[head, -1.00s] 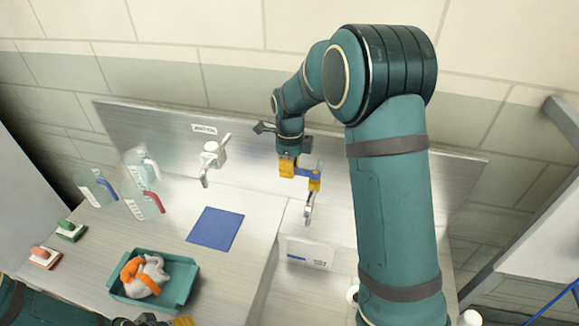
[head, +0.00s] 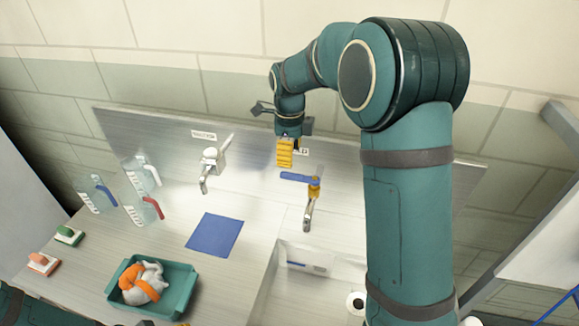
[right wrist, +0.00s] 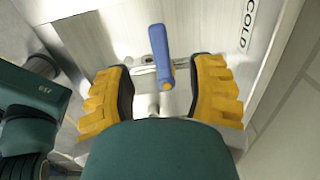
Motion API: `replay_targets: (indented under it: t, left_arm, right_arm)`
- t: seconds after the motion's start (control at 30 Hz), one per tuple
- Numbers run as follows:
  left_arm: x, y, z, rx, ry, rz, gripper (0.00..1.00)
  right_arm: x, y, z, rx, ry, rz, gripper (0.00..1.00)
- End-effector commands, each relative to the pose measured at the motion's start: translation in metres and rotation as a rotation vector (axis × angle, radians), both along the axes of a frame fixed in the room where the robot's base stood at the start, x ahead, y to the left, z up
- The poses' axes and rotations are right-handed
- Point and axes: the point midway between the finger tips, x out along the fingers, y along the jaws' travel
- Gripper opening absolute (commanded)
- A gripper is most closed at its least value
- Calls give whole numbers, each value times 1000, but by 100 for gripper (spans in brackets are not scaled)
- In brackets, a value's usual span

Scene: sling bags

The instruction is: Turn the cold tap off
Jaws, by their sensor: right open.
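The cold tap (head: 309,210) has a metal spout and a blue lever (head: 298,178) on a yellow collar, above the sink at the back panel. The lever points left in the head view. My right gripper (head: 285,158) is just above the lever's left end, apart from it in that view. In the right wrist view its yellow fingers (right wrist: 160,98) are open and empty, with the blue lever (right wrist: 161,55) between and beyond them. A COLD label (right wrist: 248,25) is on the panel there. My left gripper (head: 168,323) barely shows at the bottom edge, its fingers mostly cut off.
Jugs (head: 105,195), a blue mat (head: 215,233), a teal tray (head: 180,293) with an orange and grey bundle, and two brushes (head: 69,235) occupy the counter. The sink (head: 285,285) lies below the cold tap.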

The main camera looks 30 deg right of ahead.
Motion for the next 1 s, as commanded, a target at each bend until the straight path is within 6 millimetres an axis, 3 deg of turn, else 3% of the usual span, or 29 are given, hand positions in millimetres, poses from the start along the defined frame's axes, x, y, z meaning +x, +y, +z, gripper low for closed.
replay_targets:
  t: [0.1, 0.3, 1.0]
  left_arm:
    - [0, 0, 0, 0, 0, 0, 53]
    - [0, 0, 0, 0, 0, 0, 53]
    - [0, 0, 0, 0, 0, 0, 53]
  right_arm:
    - [0, 0, 22, 1, -4, -1, 55]
    - [0, -1, 44, 0, 0, -3, 55]
    - [0, 0, 48, 0, 1, -2, 55]
